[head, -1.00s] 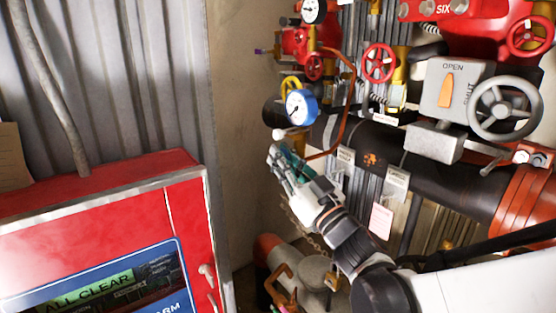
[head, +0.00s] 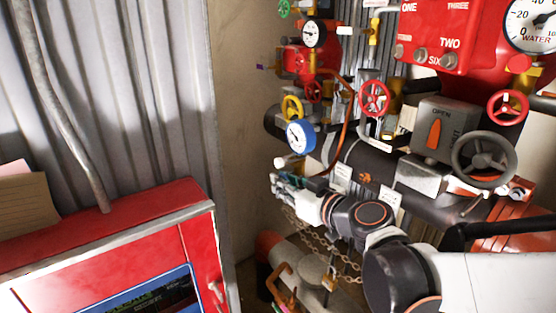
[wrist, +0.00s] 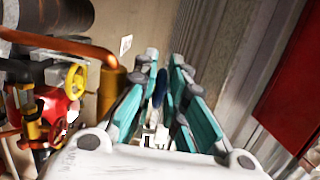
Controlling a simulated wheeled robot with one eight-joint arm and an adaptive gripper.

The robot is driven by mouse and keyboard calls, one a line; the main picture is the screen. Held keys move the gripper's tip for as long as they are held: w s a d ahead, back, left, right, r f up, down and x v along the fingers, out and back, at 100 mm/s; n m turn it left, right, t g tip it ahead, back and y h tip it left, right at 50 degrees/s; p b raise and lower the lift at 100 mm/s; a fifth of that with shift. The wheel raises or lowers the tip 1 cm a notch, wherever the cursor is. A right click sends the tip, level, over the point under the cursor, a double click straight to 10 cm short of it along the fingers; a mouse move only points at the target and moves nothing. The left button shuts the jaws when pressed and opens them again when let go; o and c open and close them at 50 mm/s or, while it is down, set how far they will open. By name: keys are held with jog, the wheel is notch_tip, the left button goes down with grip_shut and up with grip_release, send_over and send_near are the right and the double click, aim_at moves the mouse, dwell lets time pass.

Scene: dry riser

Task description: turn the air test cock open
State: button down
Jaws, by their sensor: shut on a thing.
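My gripper (head: 275,183) is at the left end of the dark pipe, below the blue-rimmed gauge (head: 301,135). In the wrist view, the two teal-padded fingers (wrist: 164,62) are close together. A thin dark blue piece (wrist: 160,88) stands edge-on between them, and the fingers are shut on it. It looks like the handle of the air test cock; its body and opening position are hidden. In the head view the fingers cover this piece. A white rounded end (head: 290,162) shows just above the fingertips.
A copper tube (head: 345,125) curves down near my gripper. A yellow handwheel (head: 292,107) and red handwheel (head: 374,98) are above. A grey box (head: 445,130) with an orange pointer is at right. A red cabinet (head: 200,240) stands left, and a chain (head: 325,240) hangs below.

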jog(key=g+h+p, duration=0.1)
jog(key=p, duration=0.1)
jog(key=g+h+p, duration=0.1)
jog(key=p, duration=0.1)
jog(key=shift+r+g, duration=0.3)
jog(key=shift+g, duration=0.1)
jog(key=shift+s+d+f+g+h+p, duration=0.15)
jog(key=shift+g+h+p, duration=0.35)
jog(key=shift+g+p, duration=0.4)
jog(key=shift+f, duration=0.1)
jog(key=c, duration=1.9)
grip_release()
jog(key=shift+v, duration=5.95)
